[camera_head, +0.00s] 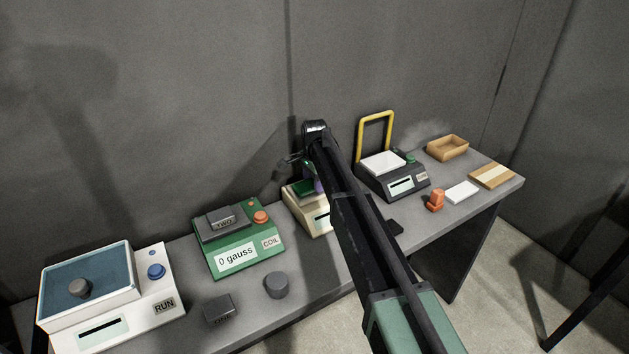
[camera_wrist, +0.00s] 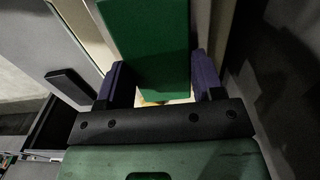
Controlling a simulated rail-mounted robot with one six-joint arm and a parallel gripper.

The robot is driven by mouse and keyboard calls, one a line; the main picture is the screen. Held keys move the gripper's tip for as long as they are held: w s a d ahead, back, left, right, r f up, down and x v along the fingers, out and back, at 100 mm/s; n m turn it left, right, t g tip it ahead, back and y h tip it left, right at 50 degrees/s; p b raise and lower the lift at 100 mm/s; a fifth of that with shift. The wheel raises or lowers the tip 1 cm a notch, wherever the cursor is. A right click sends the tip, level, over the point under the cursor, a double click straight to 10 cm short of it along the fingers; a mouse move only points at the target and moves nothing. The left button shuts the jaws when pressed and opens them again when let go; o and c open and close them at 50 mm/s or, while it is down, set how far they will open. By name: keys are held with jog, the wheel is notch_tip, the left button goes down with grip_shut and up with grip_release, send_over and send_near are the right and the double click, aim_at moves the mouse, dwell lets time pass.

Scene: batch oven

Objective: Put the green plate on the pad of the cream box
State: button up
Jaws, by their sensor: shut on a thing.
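My gripper (camera_wrist: 165,85) is shut on the green plate (camera_wrist: 150,40), which sits between its two purple fingers in the wrist view. In the head view the gripper is over the cream box (camera_head: 320,220), and a bit of green and purple shows there beside my arm. I cannot tell whether the plate touches the box.
Left of the cream box is a green COIL box (camera_head: 238,262); right of it is a dark box with a yellow frame (camera_head: 376,116). A white RUN machine (camera_head: 140,318), an orange knobbed piece (camera_head: 434,200) and a tan tray (camera_head: 447,148) stand on the grey table.

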jog(key=shift+f, duration=0.2)
jog(key=o, duration=1.1)
jog(key=shift+o, duration=0.2)
jog(key=shift+r, duration=0.15)
notch_tip(320, 180, up, 11)
jog(key=p, duration=1)
jog(key=shift+p, duration=0.35)
